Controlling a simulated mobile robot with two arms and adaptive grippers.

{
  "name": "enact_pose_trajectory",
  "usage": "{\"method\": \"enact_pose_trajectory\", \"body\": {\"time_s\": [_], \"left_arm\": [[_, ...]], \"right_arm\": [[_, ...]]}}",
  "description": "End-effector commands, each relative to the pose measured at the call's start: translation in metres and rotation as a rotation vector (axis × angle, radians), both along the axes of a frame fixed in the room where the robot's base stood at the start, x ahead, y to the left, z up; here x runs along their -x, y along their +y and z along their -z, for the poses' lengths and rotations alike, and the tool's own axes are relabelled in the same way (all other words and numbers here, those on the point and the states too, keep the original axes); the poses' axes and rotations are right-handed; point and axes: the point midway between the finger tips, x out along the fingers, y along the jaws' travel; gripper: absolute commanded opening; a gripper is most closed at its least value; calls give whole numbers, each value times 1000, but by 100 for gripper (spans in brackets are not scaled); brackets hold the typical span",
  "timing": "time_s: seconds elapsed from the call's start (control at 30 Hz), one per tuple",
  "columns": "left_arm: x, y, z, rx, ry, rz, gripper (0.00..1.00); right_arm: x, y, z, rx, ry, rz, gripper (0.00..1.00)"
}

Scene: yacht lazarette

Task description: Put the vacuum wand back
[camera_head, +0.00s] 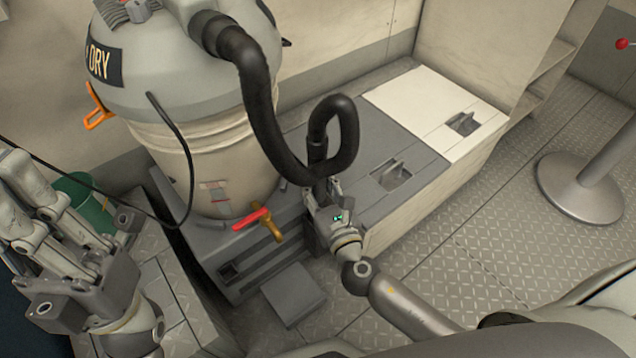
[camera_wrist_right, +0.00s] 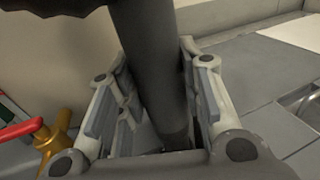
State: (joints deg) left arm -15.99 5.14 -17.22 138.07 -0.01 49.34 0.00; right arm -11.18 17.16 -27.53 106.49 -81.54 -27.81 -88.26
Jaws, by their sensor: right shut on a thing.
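The vacuum (camera_head: 205,150) is a large drum with a grey lid, standing on a grey base at the upper left of the head view. Its black hose (camera_head: 250,90) loops down to the dark vacuum wand (camera_head: 318,152). My right gripper (camera_head: 322,190) is shut on the wand beside the vacuum. The right wrist view shows the dark tube of the wand (camera_wrist_right: 150,65) running between the fingers, slightly tilted. The wand's lower end is hidden by the gripper. My left gripper (camera_head: 28,195) is open and empty at the left edge, apart from the vacuum.
A red-handled brass valve (camera_head: 262,222) sits low in front of the drum. Grey and white locker lids (camera_head: 440,105) with recessed latches lie to the right. A green bucket (camera_head: 85,200) stands behind my left gripper. A post base (camera_head: 580,185) stands on clear tread-plate floor.

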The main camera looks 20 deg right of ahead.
Motion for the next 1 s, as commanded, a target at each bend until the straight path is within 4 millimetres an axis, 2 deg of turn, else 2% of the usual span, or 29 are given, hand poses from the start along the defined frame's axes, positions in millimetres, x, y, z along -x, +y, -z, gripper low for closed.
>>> {"method": "enact_pose_trajectory", "body": {"time_s": [0.03, 0.07, 0.23, 0.53, 0.67, 0.77, 1.0], "left_arm": [[-1, 0, 1, 0, 3, 0, 0], [-1, 0, 1, 0, 4, 0, 0], [-2, -1, 3, -2, 10, 0, 0], [-2, -1, 3, -9, 9, 0, 0], [-2, -1, 2, -8, 7, 0, 0], [-2, -1, 2, -6, 6, 0, 0], [-1, -1, 1, -6, 4, 1, 0]], "right_arm": [[0, 0, -1, 0, -3, 0, 10], [0, 0, -1, 0, -3, 0, 38], [0, 0, -1, 0, -2, 0, 59], [1, 0, 1, 1, 2, 0, 59], [9, 0, 1, 1, 2, -1, 59], [24, -1, 1, 2, 4, -1, 59], [75, -3, 0, 2, 4, -1, 59]]}}
